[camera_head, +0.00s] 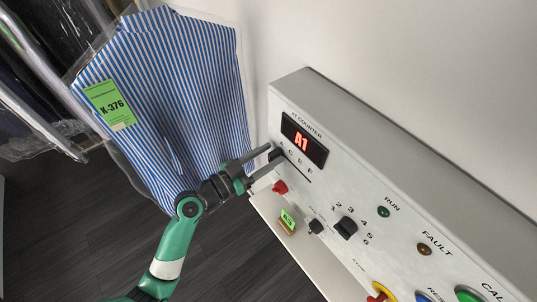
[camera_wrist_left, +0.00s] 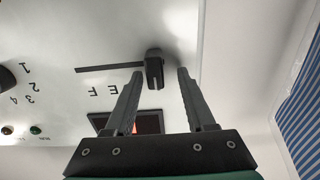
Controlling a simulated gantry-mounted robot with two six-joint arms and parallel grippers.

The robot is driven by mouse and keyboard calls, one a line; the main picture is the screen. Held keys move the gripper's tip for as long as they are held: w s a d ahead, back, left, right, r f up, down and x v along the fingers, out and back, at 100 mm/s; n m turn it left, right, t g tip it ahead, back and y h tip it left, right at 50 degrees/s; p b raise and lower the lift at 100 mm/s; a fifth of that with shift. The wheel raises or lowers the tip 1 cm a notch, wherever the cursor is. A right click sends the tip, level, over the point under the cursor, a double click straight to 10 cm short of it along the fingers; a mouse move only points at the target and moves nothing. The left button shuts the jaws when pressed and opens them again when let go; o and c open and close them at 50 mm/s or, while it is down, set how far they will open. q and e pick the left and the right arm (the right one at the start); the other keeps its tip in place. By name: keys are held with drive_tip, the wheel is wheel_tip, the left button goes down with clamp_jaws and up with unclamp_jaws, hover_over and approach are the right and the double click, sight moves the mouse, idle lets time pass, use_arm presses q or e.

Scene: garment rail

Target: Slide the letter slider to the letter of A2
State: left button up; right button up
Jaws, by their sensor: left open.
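The letter slider is a dark knob (camera_wrist_left: 154,68) at one end of a black slot (camera_wrist_left: 108,69) in the pale panel. In the head view the knob (camera_head: 277,153) shows at the left end of the slot, partly covered by my fingers. Letters, among them E and F, run along the slot. The display (camera_head: 303,141) above it reads A1 in red. My left gripper (camera_head: 274,157) is open, its fingers at the panel. In the wrist view the knob lies between the fingertips, nearer the left one; contact cannot be told. My right gripper is not in view.
A numbered black dial (camera_head: 346,228), a red knob (camera_head: 280,187), a small black knob (camera_head: 316,227) and several lamps and buttons are on the panel. A green tag (camera_head: 288,218) lies on its ledge. A bagged striped shirt (camera_head: 180,95) tagged K-376 hangs left.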

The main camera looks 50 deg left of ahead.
use_arm(q)
drive_tip(key=s+a, duration=0.1)
drive_tip(key=s, duration=1)
drive_tip(key=shift+s+b, duration=0.15)
drive_tip(key=shift+b, duration=0.25)
